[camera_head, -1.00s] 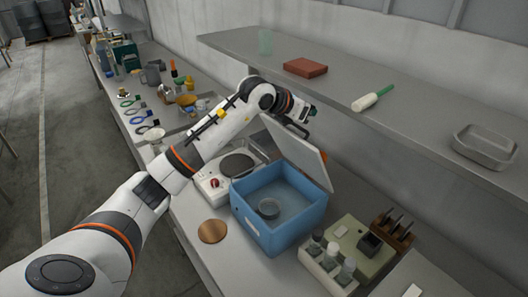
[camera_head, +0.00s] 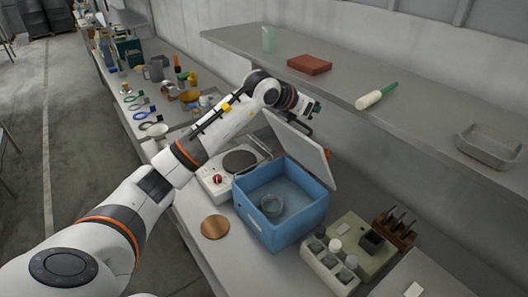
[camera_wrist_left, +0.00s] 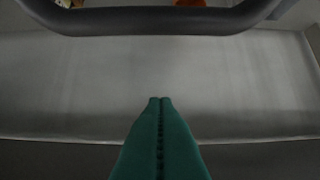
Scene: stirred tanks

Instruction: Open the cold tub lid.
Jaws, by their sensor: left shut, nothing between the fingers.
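The blue cold tub (camera_head: 262,225) stands on the bench with its top uncovered. A small round vessel (camera_head: 271,205) sits inside it. The pale lid (camera_head: 297,147) stands raised along the tub's far side, tilted up. My left gripper (camera_head: 315,108) is above the lid's upper edge, partly hidden by its own wrist. In the left wrist view its green fingers (camera_wrist_left: 160,101) are pressed together with nothing between them. A dark curved bar (camera_wrist_left: 150,20) crosses the top of that view; I cannot tell what it belongs to. My right gripper does not show.
A hotplate (camera_head: 222,177) is left of the tub, with a brown disc (camera_head: 214,227) in front. A bottle rack (camera_head: 325,266) is close on the right. The grey shelf (camera_head: 430,125) overhangs the bench behind, bearing a red-brown block (camera_head: 309,65).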

